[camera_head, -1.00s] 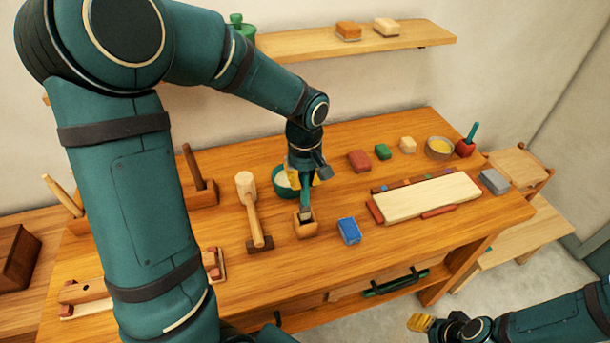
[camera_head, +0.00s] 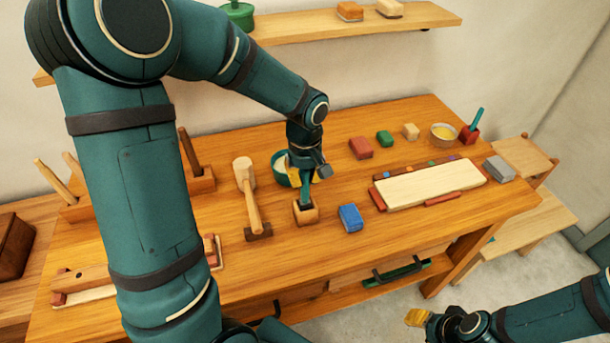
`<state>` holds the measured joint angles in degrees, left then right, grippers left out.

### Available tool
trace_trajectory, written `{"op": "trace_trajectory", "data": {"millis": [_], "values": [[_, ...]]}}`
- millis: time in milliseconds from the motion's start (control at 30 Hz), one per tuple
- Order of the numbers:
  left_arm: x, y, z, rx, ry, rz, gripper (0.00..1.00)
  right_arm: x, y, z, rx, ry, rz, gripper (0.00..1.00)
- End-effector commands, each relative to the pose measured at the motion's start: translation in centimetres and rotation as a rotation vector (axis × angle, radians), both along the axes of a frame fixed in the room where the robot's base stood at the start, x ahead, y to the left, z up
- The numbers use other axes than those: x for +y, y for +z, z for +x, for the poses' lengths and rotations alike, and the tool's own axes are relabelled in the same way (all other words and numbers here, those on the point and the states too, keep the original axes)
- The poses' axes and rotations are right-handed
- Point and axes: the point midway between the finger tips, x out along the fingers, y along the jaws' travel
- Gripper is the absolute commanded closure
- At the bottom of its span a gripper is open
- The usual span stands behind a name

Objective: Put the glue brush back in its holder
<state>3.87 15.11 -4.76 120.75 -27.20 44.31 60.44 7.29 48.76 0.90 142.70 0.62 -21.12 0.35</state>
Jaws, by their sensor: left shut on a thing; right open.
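My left gripper (camera_head: 308,174) is shut on the glue brush (camera_head: 305,188), a green upright piece with a dark lower end. The brush points down at a small wooden block holder (camera_head: 307,216) with a dark opening on top. The brush's lower end appears to be inside that opening; how deep it sits I cannot tell. My gripper hides the brush's upper part. My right gripper (camera_head: 418,317) is open and empty at the lower right, in front of the bench and away from the holder.
A green bowl (camera_head: 281,167) stands just behind the holder. A mallet (camera_head: 249,195) lies to the left, a blue block (camera_head: 350,217) to the right. Further right are a pale board (camera_head: 430,184), a glue-coloured bowl (camera_head: 444,134) and a red holder (camera_head: 469,135) with a teal stick.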

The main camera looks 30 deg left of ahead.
Motion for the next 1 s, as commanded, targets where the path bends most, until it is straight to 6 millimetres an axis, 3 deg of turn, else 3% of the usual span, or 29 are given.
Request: {"op": "trace_trajectory", "data": {"millis": [467,500,567,1000], "values": [[-0.01,-0.54,0.0,0.0,0.0,0.0,1.0,-0.01,-0.47,0.01,0.0,0.0,0.0,0.53],[-0.01,-0.53,0.0,0.0,0.0,0.0,0.75,0.0,-0.45,0.01,0.0,0.0,0.0,0.53],[-0.01,-0.5,0.0,0.0,0.0,0.0,0.55,-0.01,-0.42,0.02,0.0,0.0,0.0,0.53],[-0.01,0.43,0.07,-0.003,0.0,0.0,0.55,0.0,-0.41,0.01,0.0,0.0,0.0,0.53]]}}
